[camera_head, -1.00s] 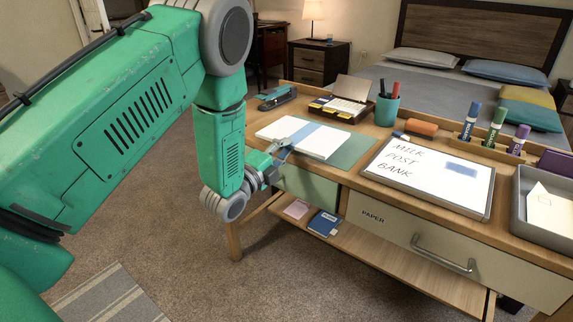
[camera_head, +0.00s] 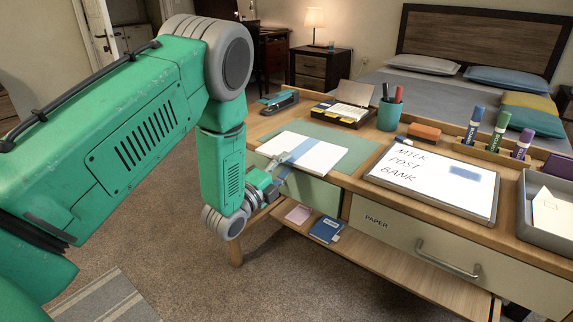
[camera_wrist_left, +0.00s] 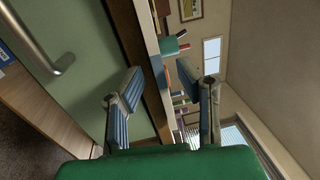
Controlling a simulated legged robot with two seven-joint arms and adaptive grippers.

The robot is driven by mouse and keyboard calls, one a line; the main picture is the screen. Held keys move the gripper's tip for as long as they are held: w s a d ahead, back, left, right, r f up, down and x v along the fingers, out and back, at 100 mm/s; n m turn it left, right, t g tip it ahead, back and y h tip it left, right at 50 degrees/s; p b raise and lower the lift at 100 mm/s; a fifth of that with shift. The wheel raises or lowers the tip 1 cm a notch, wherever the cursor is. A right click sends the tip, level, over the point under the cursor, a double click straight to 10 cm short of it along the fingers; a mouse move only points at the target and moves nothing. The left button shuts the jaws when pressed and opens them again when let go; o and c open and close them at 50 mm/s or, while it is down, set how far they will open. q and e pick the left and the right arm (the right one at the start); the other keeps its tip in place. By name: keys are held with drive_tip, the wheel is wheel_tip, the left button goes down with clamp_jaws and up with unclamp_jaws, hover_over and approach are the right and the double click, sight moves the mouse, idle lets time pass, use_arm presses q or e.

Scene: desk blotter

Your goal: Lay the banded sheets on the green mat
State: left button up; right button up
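The banded sheets (camera_head: 283,144) are a white stack with a blue band, lying flat at the left front of the desk. The green mat (camera_head: 345,146) shows behind them and to their right, so they lie partly over it, close to the desk's front edge. My left gripper (camera_head: 274,177) is just in front of that edge, near the band's front end. In the left wrist view its two fingers (camera_wrist_left: 160,80) stand apart, with nothing clearly held between them. I cannot tell whether they touch the sheets. My right gripper is not in view.
A whiteboard (camera_head: 425,180) lies right of the mat. Behind stand a stapler (camera_head: 279,101), a card box (camera_head: 343,112) and a teal pen cup (camera_head: 390,115). A grey tray (camera_head: 535,225) is at the right. A drawer handle (camera_head: 447,262) juts from the front.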

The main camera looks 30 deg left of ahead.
use_arm(q)
drive_tip(key=s+a+f, duration=0.1)
drive_tip(key=s, duration=1)
drive_tip(key=shift+s+f, duration=0.15)
drive_tip(key=shift+f, duration=0.15)
